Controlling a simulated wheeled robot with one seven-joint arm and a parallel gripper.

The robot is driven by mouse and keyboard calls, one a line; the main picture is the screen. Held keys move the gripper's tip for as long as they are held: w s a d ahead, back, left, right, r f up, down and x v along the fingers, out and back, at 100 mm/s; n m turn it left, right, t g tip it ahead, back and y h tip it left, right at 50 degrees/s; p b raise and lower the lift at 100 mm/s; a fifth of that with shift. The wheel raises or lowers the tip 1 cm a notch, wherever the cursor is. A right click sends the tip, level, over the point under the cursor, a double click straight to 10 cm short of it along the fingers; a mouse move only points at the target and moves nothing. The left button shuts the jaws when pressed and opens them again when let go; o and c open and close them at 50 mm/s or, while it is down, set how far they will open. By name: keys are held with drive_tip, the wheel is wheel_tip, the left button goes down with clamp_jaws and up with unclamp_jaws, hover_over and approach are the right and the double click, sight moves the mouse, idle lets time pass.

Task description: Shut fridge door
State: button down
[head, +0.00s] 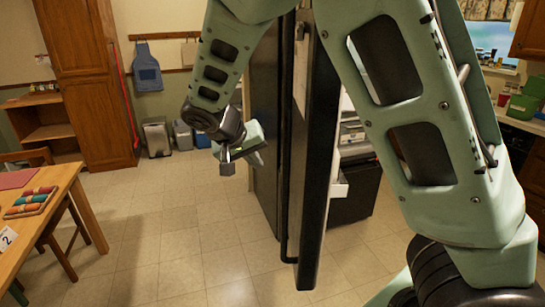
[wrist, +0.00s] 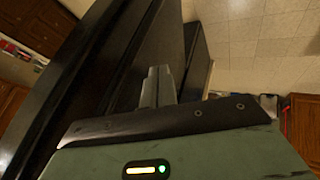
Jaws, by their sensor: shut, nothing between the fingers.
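The black fridge door (head: 316,170) stands open in the middle of the head view, seen nearly edge-on, with a long dark handle (head: 289,150) along its left face. Pale shelves and drawers (head: 352,130) of the fridge show to its right, partly hidden by my arm. Another dark panel (head: 264,130) stands just left of the handle. My gripper (head: 228,164) is shut and empty, left of these panels. In the wrist view my closed fingers (wrist: 158,74) point along black panels (wrist: 120,60). I cannot tell whether they touch.
A wooden table (head: 50,205) with coloured rolls stands at the left. Bins (head: 157,138) and a tall wooden cabinet (head: 90,80) are at the back. The tiled floor (head: 180,230) between table and fridge is clear. A counter (head: 520,120) is at the right.

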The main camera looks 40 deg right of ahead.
drive_tip(key=d, duration=0.1)
drive_tip(key=d+f+p, duration=0.1)
drive_tip(key=d, duration=0.1)
drive_tip(key=s+d+p, duration=0.1)
drive_tip(key=shift+d+f, duration=0.3)
drive_tip(key=shift+d, duration=0.1)
drive_tip(key=shift+s, duration=0.1)
